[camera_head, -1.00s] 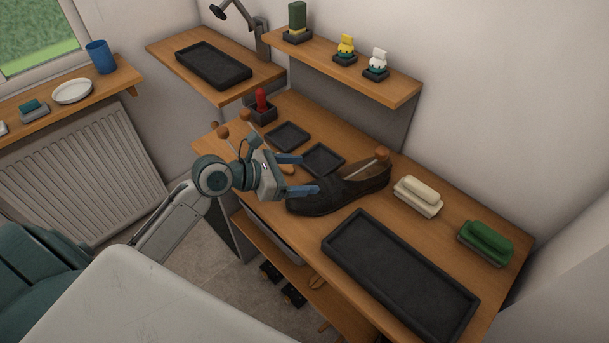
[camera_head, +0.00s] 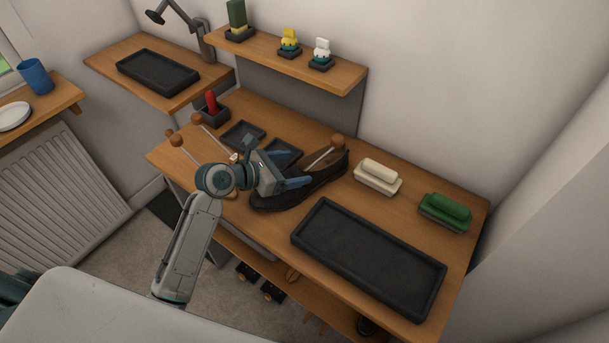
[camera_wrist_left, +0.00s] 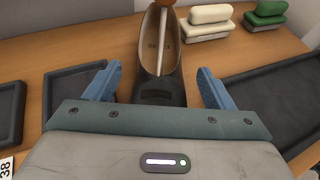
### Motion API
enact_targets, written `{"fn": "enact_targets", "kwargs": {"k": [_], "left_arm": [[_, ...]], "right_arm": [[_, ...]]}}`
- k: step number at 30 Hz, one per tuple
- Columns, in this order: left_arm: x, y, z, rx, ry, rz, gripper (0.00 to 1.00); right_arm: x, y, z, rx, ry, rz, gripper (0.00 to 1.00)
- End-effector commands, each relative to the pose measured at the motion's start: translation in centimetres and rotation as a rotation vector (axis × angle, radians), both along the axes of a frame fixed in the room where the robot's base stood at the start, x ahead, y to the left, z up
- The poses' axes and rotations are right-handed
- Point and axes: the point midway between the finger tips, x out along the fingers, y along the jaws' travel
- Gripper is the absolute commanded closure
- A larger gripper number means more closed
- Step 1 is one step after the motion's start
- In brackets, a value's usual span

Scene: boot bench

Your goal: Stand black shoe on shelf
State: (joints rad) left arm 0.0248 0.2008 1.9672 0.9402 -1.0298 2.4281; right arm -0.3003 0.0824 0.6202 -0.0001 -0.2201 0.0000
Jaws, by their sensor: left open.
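The black shoe (camera_head: 318,188) stands upright on the wooden bench top, with a wooden-knobbed shoe tree (camera_head: 337,141) in its opening. In the left wrist view the shoe (camera_wrist_left: 158,88) lies ahead, with its heel end away from me. My left gripper (camera_head: 301,168) is open above the toe end. In the left wrist view its blue fingertips (camera_wrist_left: 158,75) are on either side of the shoe, with gaps visible. Contact cannot be told. A wall shelf (camera_head: 290,63) is above the bench, and a lower shelf (camera_head: 310,297) is below it. My right gripper is not in view.
A large black tray (camera_head: 368,258) lies in front of the shoe. A cream brush (camera_head: 378,176) and a green brush (camera_head: 445,211) stand to the right. Small black trays (camera_head: 242,134) and a red item in a holder (camera_head: 211,103) are at the back left.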

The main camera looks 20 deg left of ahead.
Motion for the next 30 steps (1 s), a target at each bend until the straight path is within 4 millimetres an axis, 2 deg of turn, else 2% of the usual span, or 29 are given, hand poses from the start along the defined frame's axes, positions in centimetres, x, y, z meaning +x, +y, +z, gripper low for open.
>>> {"fn": "enact_targets", "kwargs": {"k": [1,6,14,26,30], "left_arm": [[0.6,-0.5,0.1,-0.005,0.002,0.0,0.24],[1.8,-1.6,-0.8,-0.002,0.0,0.002,0.24],[1.9,-1.7,-1.1,0.0,0.0,0.001,0.24],[1.9,-1.7,-1.0,0.0,0.0,0.001,1.0],[1.9,-1.8,-0.9,-0.001,-0.003,0.001,1.0]], "right_arm": [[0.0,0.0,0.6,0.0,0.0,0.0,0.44],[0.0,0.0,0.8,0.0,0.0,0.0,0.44],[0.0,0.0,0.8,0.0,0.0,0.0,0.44],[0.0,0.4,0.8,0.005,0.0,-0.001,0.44],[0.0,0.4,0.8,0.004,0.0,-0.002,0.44]]}}
